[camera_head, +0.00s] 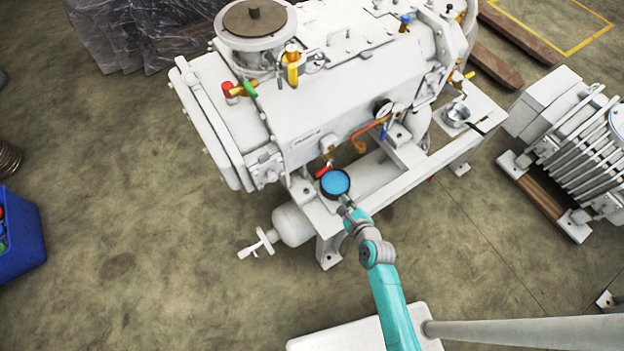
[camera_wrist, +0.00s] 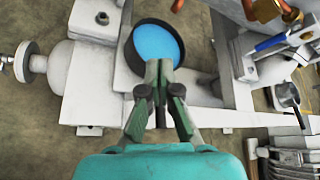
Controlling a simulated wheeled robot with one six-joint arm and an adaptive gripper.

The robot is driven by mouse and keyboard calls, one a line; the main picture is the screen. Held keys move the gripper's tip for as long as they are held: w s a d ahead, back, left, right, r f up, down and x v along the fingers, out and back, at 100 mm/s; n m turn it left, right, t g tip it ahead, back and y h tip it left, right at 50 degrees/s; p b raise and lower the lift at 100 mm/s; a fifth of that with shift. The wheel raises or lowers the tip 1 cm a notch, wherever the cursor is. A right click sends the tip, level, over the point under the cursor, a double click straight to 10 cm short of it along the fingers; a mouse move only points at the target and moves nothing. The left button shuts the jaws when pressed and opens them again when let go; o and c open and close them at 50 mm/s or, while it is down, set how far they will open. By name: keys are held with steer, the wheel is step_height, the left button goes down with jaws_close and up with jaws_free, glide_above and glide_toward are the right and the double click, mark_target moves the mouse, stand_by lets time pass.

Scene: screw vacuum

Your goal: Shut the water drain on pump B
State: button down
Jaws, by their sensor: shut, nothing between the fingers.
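A large white pump (camera_head: 310,110) fills the upper middle of the head view; I cannot read any letter B on it. A small drain valve with a red handle (camera_head: 322,171) sits low on its near side, below a brass fitting (camera_head: 327,148). A dark round pan of blue water (camera_head: 335,182) stands just under the valve and also shows in the wrist view (camera_wrist: 155,43). My gripper (camera_head: 345,201) is shut and empty at the pan's near rim, short of the red handle. In the wrist view its fingertips (camera_wrist: 158,70) overlap the rim; contact cannot be told.
A white cylinder with a handwheel (camera_head: 258,243) sticks out at the frame's left end. Copper pipe (camera_head: 372,130) and a blue-handled valve (camera_wrist: 270,43) lie to the right. A motor (camera_head: 575,145) stands at right, a blue bin (camera_head: 20,235) at left.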

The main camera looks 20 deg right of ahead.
mark_target(321, 173)
steer(key=shift+m, duration=0.4)
steer(key=x, duration=0.7)
steer(key=a+x, duration=0.1)
steer(key=x, duration=0.3)
steer(key=shift+w+r, duration=0.1)
steer(key=shift+w, duration=0.2)
steer(key=shift+a+r, duration=0.45)
steer(key=shift+r, duration=0.45)
steer(key=shift+a+r, duration=0.45)
steer(key=shift+r, duration=0.45)
steer(key=r+m+y, duration=0.1)
steer(key=a+r+m+g+y, duration=0.1)
steer(key=shift+s+y, duration=0.15)
steer(key=shift+y, duration=0.25)
steer(key=shift+r, duration=0.2)
